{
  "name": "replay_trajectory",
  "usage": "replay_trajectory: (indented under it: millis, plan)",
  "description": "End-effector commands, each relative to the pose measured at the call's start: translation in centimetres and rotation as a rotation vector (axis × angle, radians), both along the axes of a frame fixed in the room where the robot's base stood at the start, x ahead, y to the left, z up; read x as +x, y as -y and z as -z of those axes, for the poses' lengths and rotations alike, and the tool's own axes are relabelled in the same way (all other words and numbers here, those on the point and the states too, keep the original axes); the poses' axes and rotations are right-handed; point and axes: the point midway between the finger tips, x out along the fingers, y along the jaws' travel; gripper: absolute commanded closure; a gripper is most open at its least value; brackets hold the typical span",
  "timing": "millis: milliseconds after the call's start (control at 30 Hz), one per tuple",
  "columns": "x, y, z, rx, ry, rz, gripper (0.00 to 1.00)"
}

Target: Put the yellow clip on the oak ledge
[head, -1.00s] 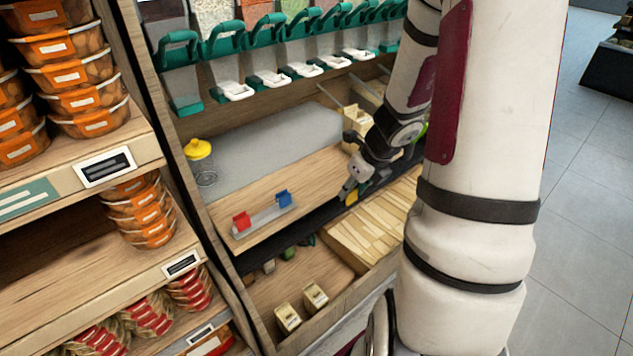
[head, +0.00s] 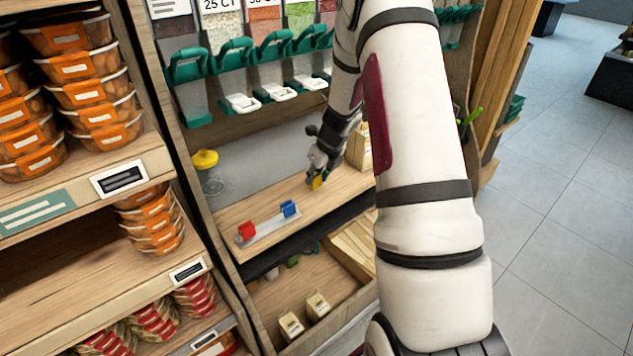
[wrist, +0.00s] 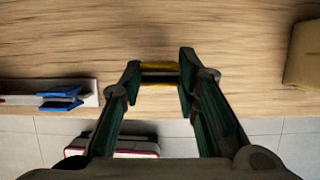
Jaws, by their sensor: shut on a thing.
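The yellow clip (head: 317,183) is between the fingertips of my gripper (head: 315,176). In the wrist view the yellow clip (wrist: 160,66) spans the gap between the two fingers of my gripper (wrist: 160,74), which are shut on it. The oak ledge (head: 280,201) is the wooden board under the gripper, and its wood (wrist: 150,35) fills the top of the wrist view. The clip is over the ledge near its front edge. I cannot tell whether it touches the wood.
A red clip (head: 247,231) and a blue clip (head: 289,208) sit on a pale rail (head: 268,228) on the ledge, left of my gripper. A yellow-lidded jar (head: 206,160) stands at the back left. Dispensers with teal handles (head: 230,53) hang above.

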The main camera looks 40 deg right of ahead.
Motion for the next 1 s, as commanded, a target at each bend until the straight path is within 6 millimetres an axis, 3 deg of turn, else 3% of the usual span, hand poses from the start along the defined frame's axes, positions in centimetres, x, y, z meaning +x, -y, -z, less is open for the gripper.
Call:
replay_trajectory:
  millis: [167, 567, 600, 667, 1000]
  plan:
    - [-0.1, 0.0, 2.5, 0.002, -0.002, 0.002, 0.82]
    - [0.0, 0.0, 3.0, 0.0, 0.0, 0.0, 0.82]
    - [0.0, 0.0, 2.9, 0.0, 0.0, 0.0, 0.62]
    - [0.0, 0.0, 2.9, 0.0, 0.0, 0.0, 0.51]
    - [-0.1, 0.0, 2.7, 0.0, 0.0, 0.0, 0.51]
